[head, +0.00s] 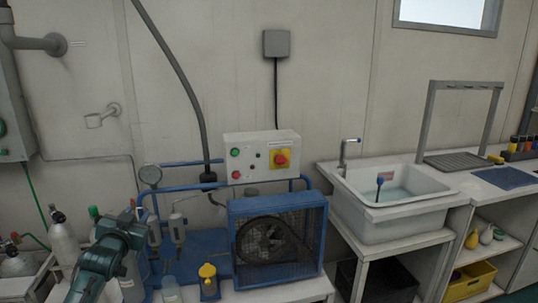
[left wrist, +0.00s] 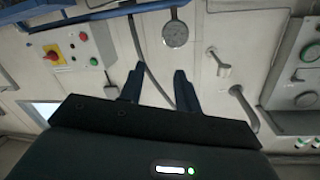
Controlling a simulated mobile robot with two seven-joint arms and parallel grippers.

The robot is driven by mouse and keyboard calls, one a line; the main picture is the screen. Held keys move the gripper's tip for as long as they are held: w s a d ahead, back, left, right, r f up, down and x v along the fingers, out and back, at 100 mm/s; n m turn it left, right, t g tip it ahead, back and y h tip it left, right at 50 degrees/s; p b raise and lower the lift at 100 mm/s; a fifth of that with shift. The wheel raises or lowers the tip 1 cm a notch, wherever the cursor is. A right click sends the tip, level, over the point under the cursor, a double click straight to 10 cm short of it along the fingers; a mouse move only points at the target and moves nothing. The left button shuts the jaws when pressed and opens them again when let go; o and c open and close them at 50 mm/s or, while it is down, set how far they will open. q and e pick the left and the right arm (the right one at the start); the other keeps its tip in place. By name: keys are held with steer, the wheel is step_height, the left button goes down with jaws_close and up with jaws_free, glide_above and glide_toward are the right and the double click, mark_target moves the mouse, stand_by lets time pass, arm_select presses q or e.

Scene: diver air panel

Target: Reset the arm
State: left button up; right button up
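My left arm comes in at the lower left of the head view, with its dark green gripper (head: 128,216) raised in front of the compressor's left side. In the left wrist view the two fingers of my left gripper (left wrist: 157,77) stand apart with nothing between them. The gripper is open and empty. That view is turned over, and wall and pipes show beyond the fingers. My right gripper is in neither view.
A blue compressor frame with a caged fan (head: 265,245) stands close to the right of my left arm. Gas cylinders (head: 63,240) stand to its left. A control box (head: 262,157), a pressure gauge (left wrist: 175,34) and a sink (head: 400,222) are also in view.

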arm_select(q)
steer(key=s+d+f+g+h, duration=0.1)
steer(key=s+d+f+g, duration=0.1)
steer(key=s+d+f, duration=0.45)
steer(key=s+d+f+m+g+h, duration=0.15)
steer(key=s+d+f, duration=0.25)
steer(key=s+f, duration=0.55)
steer(key=s+d+f+n+g+h, duration=0.1)
steer(key=s+d+f+h, duration=0.1)
steer(key=s+d+f, duration=0.45)
steer(key=s+d+f+g, duration=0.1)
steer(key=s+d, duration=0.1)
steer(key=s, duration=0.6)
steer(key=s+d+f+g, duration=0.1)
steer(key=s, duration=0.7)
steer(key=shift+s+d+h, duration=0.15)
steer(key=shift+d+h, duration=0.2)
steer(key=shift+f, duration=0.1)
